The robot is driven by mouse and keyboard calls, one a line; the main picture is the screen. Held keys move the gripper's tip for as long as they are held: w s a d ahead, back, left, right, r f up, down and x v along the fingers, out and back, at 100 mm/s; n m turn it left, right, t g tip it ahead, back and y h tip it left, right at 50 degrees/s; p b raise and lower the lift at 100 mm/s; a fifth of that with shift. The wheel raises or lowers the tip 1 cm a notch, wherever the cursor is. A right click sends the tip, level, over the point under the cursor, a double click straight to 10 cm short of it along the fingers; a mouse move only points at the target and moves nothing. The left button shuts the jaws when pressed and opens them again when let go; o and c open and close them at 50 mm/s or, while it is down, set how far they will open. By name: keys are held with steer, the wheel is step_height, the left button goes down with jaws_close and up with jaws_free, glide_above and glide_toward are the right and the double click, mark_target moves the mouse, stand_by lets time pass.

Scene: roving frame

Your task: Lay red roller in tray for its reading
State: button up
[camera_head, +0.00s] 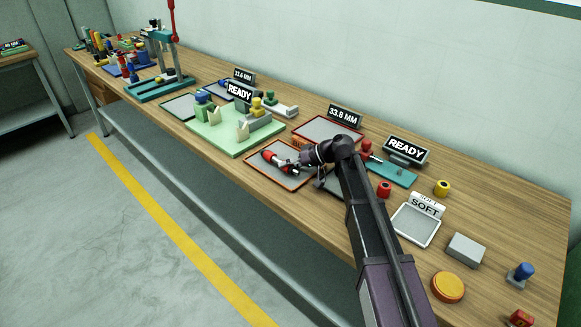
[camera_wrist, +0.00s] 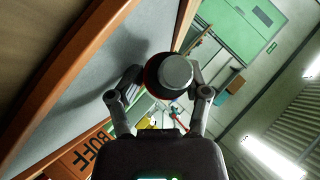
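The red roller (camera_head: 269,156) is at my gripper (camera_head: 284,162), over the orange-rimmed tray (camera_head: 247,158) near the front edge of the bench. In the wrist view the roller (camera_wrist: 172,75) shows a grey end face and a red edge between my two fingers (camera_wrist: 165,80), which appear closed on its sides. The tray's grey floor (camera_wrist: 100,60) lies to its left, with shadows on it and "BUFF" lettering on the rim. I cannot tell whether the roller touches the tray floor. Behind stands a red-rimmed tray (camera_head: 316,127) by a "33.8 MM" display (camera_head: 344,116).
A green fixture board (camera_head: 228,137) stands left of the orange-rimmed tray. To the right are a teal stand (camera_head: 398,174) with a "READY" sign, small red (camera_head: 384,189) and yellow (camera_head: 442,187) rollers, a "SOFT" tray (camera_head: 414,226), a grey block (camera_head: 466,250) and an orange button (camera_head: 447,287).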

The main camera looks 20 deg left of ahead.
steer(key=shift+s+d+f, duration=0.1)
steer(key=shift+d, duration=0.05)
stand_by(0.3)
steer(key=shift+r+p, duration=0.6)
steer(key=shift+p, duration=0.15)
steer(key=p+v, duration=0.5)
steer(key=v, duration=0.6)
steer(key=shift+d+r+p, duration=0.2)
steer(key=shift+d+p, duration=0.15)
steer(key=shift+p, duration=0.05)
